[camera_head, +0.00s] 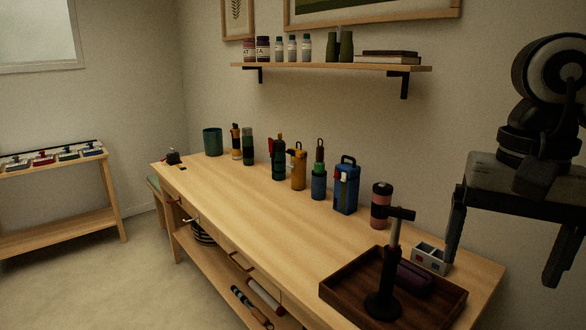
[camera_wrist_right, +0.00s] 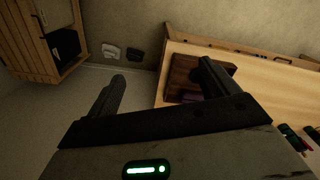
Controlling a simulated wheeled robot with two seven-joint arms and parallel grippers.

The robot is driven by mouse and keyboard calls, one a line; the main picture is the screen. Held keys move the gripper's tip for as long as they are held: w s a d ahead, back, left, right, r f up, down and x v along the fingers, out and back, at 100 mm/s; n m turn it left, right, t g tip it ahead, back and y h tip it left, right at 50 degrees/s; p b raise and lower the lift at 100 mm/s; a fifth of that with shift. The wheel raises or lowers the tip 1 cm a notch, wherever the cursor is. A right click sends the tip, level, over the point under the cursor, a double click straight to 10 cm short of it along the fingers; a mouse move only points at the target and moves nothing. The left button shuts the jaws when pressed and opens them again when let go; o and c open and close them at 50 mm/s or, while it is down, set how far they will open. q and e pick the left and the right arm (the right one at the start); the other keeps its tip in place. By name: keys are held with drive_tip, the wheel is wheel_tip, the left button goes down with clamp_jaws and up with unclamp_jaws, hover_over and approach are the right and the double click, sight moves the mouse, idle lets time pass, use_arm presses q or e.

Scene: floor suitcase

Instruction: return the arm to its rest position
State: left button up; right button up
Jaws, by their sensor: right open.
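My right gripper (camera_head: 503,262) hangs at the right of the head view, above the right end of the workbench (camera_head: 245,205). Its two dark fingers point down and stand wide apart, with nothing between them. In the right wrist view the open fingers of my right gripper (camera_wrist_right: 162,72) also show empty. One finger overlaps the dark wooden tray (camera_wrist_right: 182,72) in that view; I cannot tell the exact gap. In the head view the left finger ends near a small grey box (camera_head: 431,258). My left gripper is not in view.
The wooden tray (camera_head: 338,292) holds a dark upright stand (camera_head: 388,275) and a purple item (camera_head: 414,276). A pink-and-black bottle (camera_head: 380,208) and a blue container (camera_head: 346,190) stand behind. A wall shelf (camera_head: 330,67) hangs above. The bench's front middle is clear.

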drive_tip(key=s+a+f+m+g+y, duration=0.25)
drive_tip(key=a+y, duration=0.25)
drive_tip(key=a, duration=0.4)
drive_tip(key=s+a+f+m+g+y, duration=0.1)
drive_tip(key=s+a+f+g+y, duration=0.2)
drive_tip(key=a, duration=0.6)
drive_tip(key=w+a+r+m+t+y, duration=0.35)
drive_tip(key=a+m+y, duration=0.25)
drive_tip(key=m+y, duration=0.95)
drive_tip(key=w+d+f+m+t+h, duration=0.35)
drive_tip(key=f+m+t, duration=0.3)
drive_tip(key=m, duration=0.45)
drive_tip(key=w+d+f+m+t+h, duration=0.2)
drive_tip(key=f+m+t+h, duration=0.4)
drive_tip(key=m, duration=0.4)
drive_tip(key=w+d+f+m+t+h, duration=0.3)
drive_tip(key=f+m+t, duration=0.3)
drive_tip(key=m, duration=0.5)
use_arm(q)
drive_tip(key=shift+w+f, duration=0.1)
use_arm(e)
drive_tip(key=s+d+f+m+g+h, duration=0.3)
drive_tip(key=s+f+m, duration=0.3)
drive_tip(key=f, duration=0.4)
drive_tip(key=s+d+f+m+g+h, duration=0.3)
drive_tip(key=s+f+m, duration=0.4)
drive_tip(key=f, duration=0.4)
drive_tip(key=shift+s+d+h, duration=0.4)
drive_tip(key=shift+d+h, duration=0.25)
drive_tip(key=shift+h, duration=0.45)
